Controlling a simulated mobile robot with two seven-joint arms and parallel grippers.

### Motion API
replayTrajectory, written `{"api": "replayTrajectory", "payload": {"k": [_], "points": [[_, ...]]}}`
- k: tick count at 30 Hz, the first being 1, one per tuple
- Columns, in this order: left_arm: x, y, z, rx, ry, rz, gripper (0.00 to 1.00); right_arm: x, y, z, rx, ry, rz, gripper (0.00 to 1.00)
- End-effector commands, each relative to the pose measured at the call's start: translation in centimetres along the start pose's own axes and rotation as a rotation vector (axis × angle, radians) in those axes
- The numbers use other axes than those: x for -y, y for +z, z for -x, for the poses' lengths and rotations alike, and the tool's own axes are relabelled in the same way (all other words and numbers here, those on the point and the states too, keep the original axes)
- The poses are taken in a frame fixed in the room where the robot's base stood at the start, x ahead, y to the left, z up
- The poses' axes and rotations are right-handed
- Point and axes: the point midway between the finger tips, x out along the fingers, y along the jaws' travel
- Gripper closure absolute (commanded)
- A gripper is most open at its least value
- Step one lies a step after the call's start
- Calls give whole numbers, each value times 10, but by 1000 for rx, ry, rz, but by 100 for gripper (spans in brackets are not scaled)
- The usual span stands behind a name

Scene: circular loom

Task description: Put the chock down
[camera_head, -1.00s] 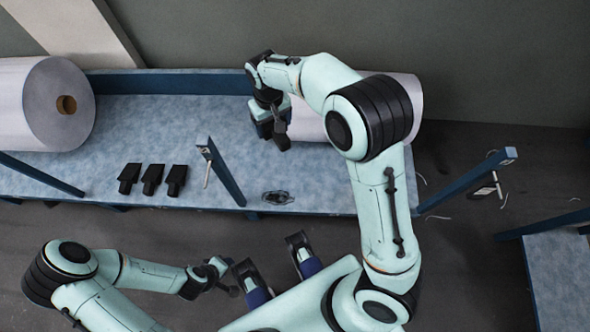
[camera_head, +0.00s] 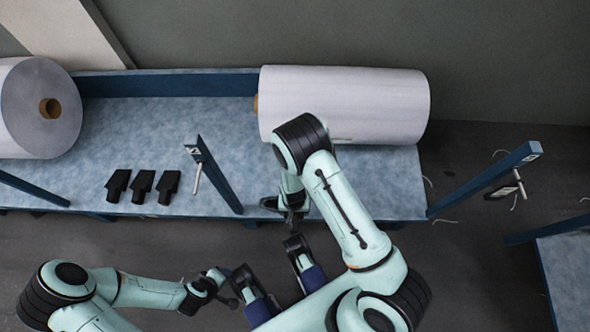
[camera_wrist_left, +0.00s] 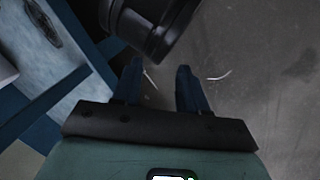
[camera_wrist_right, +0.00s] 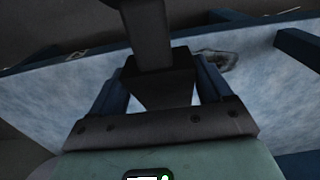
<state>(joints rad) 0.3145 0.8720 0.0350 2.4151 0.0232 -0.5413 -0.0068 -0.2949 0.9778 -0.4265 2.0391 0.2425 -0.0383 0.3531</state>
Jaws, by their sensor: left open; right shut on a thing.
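My right gripper (camera_wrist_right: 160,72) is shut on a black chock (camera_wrist_right: 163,88), which sits between its blue fingers in the right wrist view. In the head view the right gripper (camera_head: 291,212) is near the front edge of the blue mottled bench (camera_head: 225,115), with the held chock hard to make out there. I cannot tell whether it touches the bench. Three black chocks (camera_head: 142,186) lie in a row at the left front of the bench. My left gripper (camera_wrist_left: 157,76) is open and empty, away from the bench.
A big white roll (camera_head: 345,105) lies at the back of the bench, another (camera_head: 40,105) at the left. Slanted blue posts (camera_head: 217,175) rise from the front edge. A dark oval patch (camera_wrist_right: 217,58) lies on the bench beside the held chock. Open bench surface separates the rolls.

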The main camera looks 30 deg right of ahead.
Motion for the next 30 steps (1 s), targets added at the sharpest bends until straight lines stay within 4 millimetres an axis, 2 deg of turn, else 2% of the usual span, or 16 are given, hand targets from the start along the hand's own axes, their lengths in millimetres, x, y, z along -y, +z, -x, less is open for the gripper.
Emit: {"api": "replayTrajectory", "payload": {"k": [15,21,23,25,30], "points": [[14,-47,-35,-133,-12,12,57,0,-139,-2,-9,-2,0,66],[37,-18,-55,-38,-50,36,57,1,-183,-2,-6,-2,1,66],[41,-12,-59,-17,-58,42,57,1,-192,-2,-5,-2,2,66],[45,-6,-62,1,-66,47,57,1,-187,-14,1,0,4,66],[50,0,-65,20,-74,53,57,1,-187,-22,-2,-1,3,66]]}}
